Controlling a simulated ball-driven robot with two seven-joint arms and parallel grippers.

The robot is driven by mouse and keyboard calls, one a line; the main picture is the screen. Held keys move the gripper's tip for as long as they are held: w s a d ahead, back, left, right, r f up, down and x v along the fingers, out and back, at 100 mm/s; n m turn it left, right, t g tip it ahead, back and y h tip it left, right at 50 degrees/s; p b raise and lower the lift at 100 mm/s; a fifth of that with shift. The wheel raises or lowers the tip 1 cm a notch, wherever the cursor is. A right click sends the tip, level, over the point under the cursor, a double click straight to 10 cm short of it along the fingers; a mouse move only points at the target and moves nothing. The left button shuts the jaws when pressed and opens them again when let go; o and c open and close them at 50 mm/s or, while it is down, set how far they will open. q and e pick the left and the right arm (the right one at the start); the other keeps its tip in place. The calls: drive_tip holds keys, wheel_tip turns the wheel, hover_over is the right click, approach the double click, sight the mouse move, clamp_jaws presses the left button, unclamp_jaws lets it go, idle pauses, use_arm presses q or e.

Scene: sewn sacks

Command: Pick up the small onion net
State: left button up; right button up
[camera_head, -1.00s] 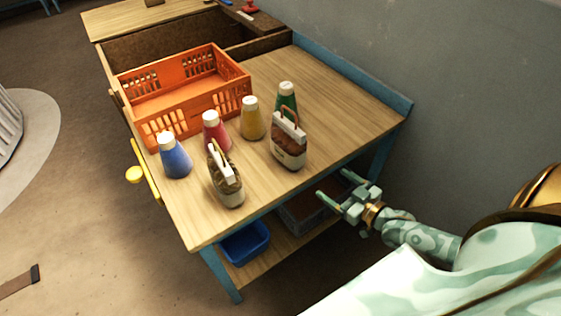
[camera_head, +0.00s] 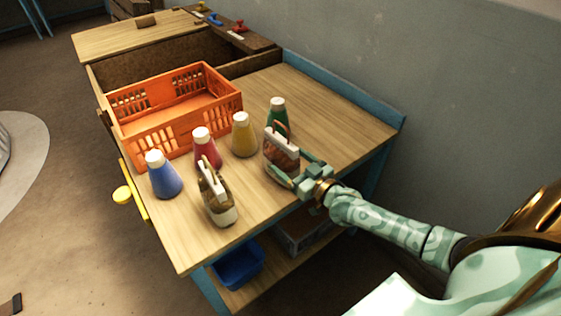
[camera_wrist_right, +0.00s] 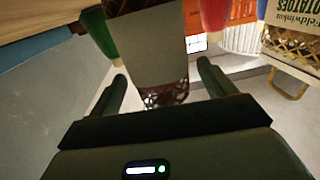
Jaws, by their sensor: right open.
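My right gripper (camera_head: 293,177) is open at the near side of the net, low near the tabletop. In the wrist view its fingers (camera_wrist_right: 160,80) lie to either side of the net; I cannot tell whether they touch it. My left gripper is not in view.
A second net bag (camera_head: 218,202), labelled potatoes in the wrist view (camera_wrist_right: 292,35), stands to the left. An orange crate (camera_head: 175,140) is farther back. The table's right side is clear.

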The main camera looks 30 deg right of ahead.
drive_tip(key=w, duration=0.3)
drive_tip(key=shift+a+f+b, duration=0.15)
drive_tip(key=shift+a+b, duration=0.15)
drive_tip(key=shift+b, duration=0.05)
drive_tip(key=c, duration=1.4)
drive_tip(key=shift+r, duration=0.2)
drive_tip(key=shift+c, duration=0.9)
